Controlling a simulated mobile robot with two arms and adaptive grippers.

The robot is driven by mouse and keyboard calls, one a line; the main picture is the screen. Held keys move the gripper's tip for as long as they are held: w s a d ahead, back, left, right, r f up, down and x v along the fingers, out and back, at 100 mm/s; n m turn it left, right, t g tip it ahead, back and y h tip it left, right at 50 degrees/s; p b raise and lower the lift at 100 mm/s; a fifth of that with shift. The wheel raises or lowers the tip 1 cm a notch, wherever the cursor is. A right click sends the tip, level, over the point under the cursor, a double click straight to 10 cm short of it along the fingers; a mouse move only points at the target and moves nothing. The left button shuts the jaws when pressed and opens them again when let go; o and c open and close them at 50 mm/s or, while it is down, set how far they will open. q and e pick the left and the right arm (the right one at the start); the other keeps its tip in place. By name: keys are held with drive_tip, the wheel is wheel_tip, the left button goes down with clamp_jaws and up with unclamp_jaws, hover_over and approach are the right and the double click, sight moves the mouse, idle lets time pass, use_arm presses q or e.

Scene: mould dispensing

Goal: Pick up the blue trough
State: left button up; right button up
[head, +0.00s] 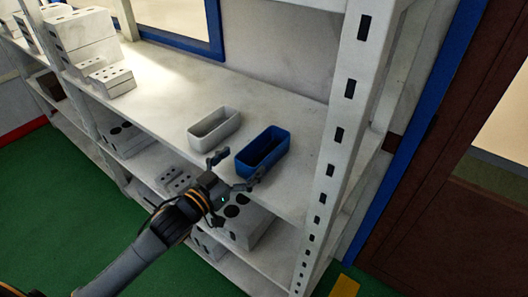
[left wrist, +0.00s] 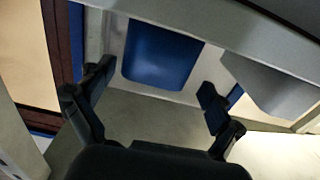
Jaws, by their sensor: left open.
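The blue trough (head: 267,160) is an open rectangular box standing upright near the front edge of the white shelf (head: 165,90) in the head view. In the left wrist view the blue trough (left wrist: 160,55) shows beyond and between the fingers. My left gripper (head: 236,170) is open and empty at the shelf's front edge, just in front of the trough. Its fingers (left wrist: 156,80) are spread wide in the left wrist view. I cannot tell whether a finger touches the trough. My right gripper is not in view.
A white trough (head: 217,134) stands left of the blue one, with a small gap; it also shows in the left wrist view (left wrist: 268,85). A perforated shelf post (head: 338,135) rises to the right. White blocks (head: 108,78) stand further left. Boxes with round holes (head: 245,222) sit on the lower shelf.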

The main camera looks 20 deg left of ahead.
sight(259, 151)
use_arm(q)
drive_tip(key=shift+w+d, duration=0.15)
drive_tip(key=shift+w, duration=0.35)
drive_tip(key=p+x, duration=0.1)
drive_tip(key=x, duration=0.1)
drive_tip(key=p+x, duration=0.1)
drive_tip(key=x, duration=0.1)
drive_tip(key=shift+d, duration=0.4)
drive_tip(key=shift+w+d+f, duration=0.15)
drive_tip(key=shift+w+f, duration=0.05)
drive_tip(key=shift+w, duration=0.15)
drive_tip(key=c, duration=1.3)
